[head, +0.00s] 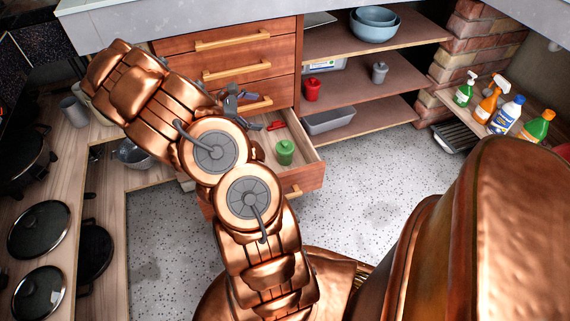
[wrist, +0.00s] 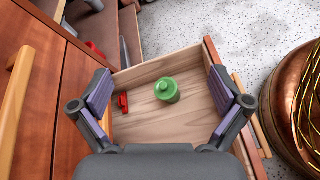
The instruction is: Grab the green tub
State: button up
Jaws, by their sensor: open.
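The green tub (head: 285,152) stands upright in the open bottom drawer (head: 310,172). In the wrist view the tub (wrist: 167,90) is near the middle of the drawer floor, with a lid and small knob on top. My gripper (head: 241,98) is above the drawer by the drawer fronts. In the wrist view my gripper (wrist: 162,98) has its two fingers spread wide, with the tub between them in the picture but not touched. The gripper is open and empty.
A small red object (wrist: 123,102) lies in the drawer left of the tub. Drawer handles (head: 237,69) stick out above the drawer. Shelves to the right hold a red container (head: 312,89) and a grey bin (head: 329,120). Spray bottles (head: 488,105) stand at far right.

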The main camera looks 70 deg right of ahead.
aim_at(283, 147)
jog(key=d+f+n+h+b, duration=0.1)
jog(key=d+f+n+b, duration=0.2)
jog(key=f, duration=0.9)
jog(key=d+f+n+b, duration=0.2)
jog(key=d+f+b, duration=0.25)
jog(key=f, duration=0.65)
jog(key=shift+f+b+x, duration=0.15)
jog(key=shift+b+x, duration=0.8)
jog(key=shift+x, duration=0.75)
jog(key=shift+f+b+x, duration=0.15)
jog(key=shift+b+x, duration=0.75)
jog(key=shift+x, duration=0.75)
jog(key=shift+a, duration=0.2)
jog(key=c, duration=1.1)
